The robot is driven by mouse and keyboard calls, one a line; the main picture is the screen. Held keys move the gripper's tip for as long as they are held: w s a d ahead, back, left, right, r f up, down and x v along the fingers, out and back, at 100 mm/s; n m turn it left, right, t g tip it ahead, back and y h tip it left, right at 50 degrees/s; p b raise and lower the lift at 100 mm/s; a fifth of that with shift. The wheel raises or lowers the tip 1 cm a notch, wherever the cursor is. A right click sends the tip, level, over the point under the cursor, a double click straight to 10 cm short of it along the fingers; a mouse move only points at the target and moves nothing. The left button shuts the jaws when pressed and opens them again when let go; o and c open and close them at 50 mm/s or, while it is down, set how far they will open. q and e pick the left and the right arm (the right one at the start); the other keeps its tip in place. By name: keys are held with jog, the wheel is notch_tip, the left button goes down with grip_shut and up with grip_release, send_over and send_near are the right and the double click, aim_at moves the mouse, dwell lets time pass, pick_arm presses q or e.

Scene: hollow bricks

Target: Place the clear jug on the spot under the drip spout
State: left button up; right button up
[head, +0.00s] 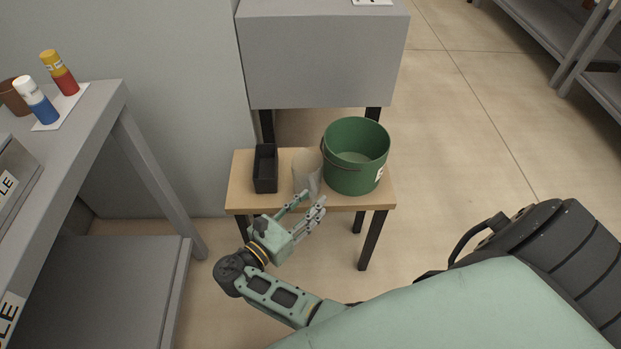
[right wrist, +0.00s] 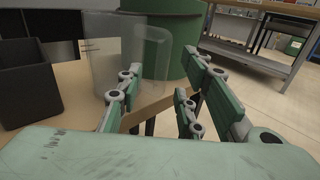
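The clear jug (head: 305,172), see-through and pale, stands upright on a small wooden table between a black bin and a green bucket. In the right wrist view the jug (right wrist: 118,58) is ahead of the fingers, to the left of centre, with a pale patch showing through it. My right gripper (head: 312,200) is at the table's front edge, just short of the jug. Its fingers (right wrist: 160,78) are apart with nothing held; one finger overlaps the jug's lower side in the picture, and contact cannot be told. My left gripper is out of view. I cannot make out the drip spout.
The black bin (head: 265,171) and green bucket (head: 352,178) flank the jug closely on the wooden table (head: 240,190). A grey cabinet (head: 322,60) stands behind. A grey bench (head: 95,112) at left holds paint-coloured bottles (head: 60,74). Open floor lies right.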

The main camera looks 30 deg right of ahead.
grip_shut()
jog(key=shift+d+r, duration=0.1)
dwell(0.5)
